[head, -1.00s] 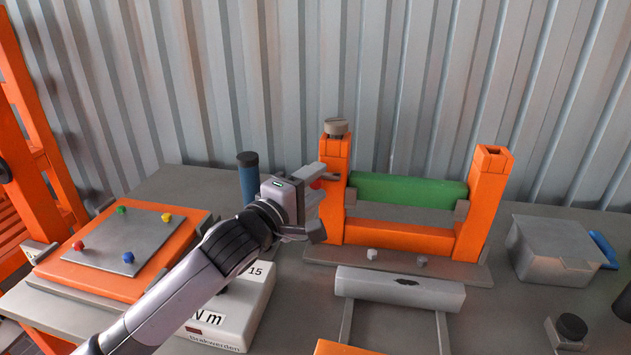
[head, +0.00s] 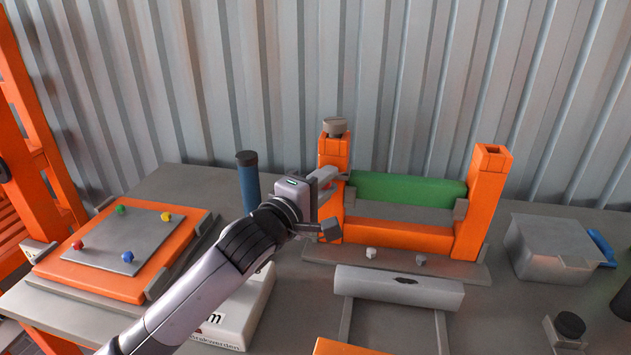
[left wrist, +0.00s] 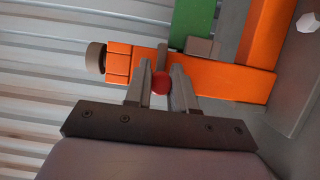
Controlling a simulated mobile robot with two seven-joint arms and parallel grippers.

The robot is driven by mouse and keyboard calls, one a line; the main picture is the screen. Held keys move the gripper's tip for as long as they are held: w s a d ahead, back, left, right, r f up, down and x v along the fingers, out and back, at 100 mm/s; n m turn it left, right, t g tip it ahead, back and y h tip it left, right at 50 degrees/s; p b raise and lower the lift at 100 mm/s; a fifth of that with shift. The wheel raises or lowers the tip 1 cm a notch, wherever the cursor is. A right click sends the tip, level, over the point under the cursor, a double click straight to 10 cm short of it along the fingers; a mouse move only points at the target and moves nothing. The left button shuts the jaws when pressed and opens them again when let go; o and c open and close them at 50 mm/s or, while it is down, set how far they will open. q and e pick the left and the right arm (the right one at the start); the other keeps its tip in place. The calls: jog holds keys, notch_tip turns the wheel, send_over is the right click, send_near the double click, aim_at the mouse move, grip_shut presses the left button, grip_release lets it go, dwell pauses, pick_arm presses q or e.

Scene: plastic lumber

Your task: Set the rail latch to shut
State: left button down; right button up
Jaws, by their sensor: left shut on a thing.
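The rail latch shows in the left wrist view as a red round knob (left wrist: 160,83) with a short grey bar (left wrist: 161,57) just beyond it, at the left orange post (head: 331,221). My left gripper (left wrist: 160,72) is shut on the latch knob, with a finger on either side of it. In the head view the left gripper (head: 328,203) is at the left side of this post and hides the knob. A green rail (head: 408,189) lies across between the left post and the right orange post (head: 482,205). I cannot tell the latch's exact setting. My right gripper is not in view.
A grey knob (head: 334,126) tops the left post. A blue cylinder (head: 249,187) stands behind my left arm. A grey bar (head: 399,288) lies in front of the frame. A grey bin (head: 553,249) is at the right, an orange board (head: 80,273) at the left.

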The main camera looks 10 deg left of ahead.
pick_arm(q)
jog(key=shift+d, duration=0.8)
jog(key=c, duration=1)
grip_release()
jog(key=shift+d, duration=0.15)
jog(key=v, duration=0.7)
